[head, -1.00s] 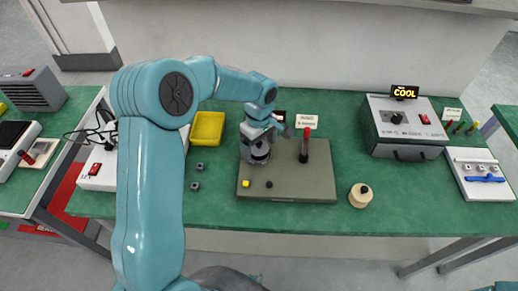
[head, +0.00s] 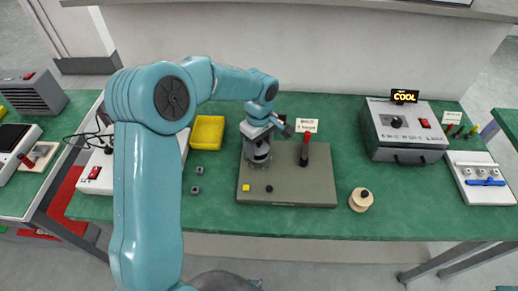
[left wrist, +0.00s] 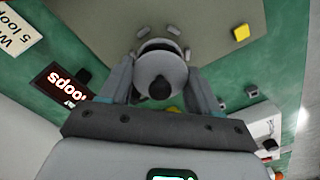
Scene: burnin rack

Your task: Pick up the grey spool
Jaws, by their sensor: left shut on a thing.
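The grey spool (head: 258,158) is at the back left of the grey-brown plate (head: 310,190), under my left gripper (head: 257,143). In the left wrist view the spool (left wrist: 160,72) sits between the two fingers of my left gripper (left wrist: 160,85), with its dark centre knob facing the camera. The fingers are shut on its sides. The spool looks upright; I cannot tell whether its base touches the plate. My right gripper is not in view.
The plate carries a red-topped black post (head: 304,150), a yellow button (head: 246,184) and a black knob (head: 269,188). A pale wooden spool (head: 361,199) stands to its right. A yellow bin (head: 207,132) is left.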

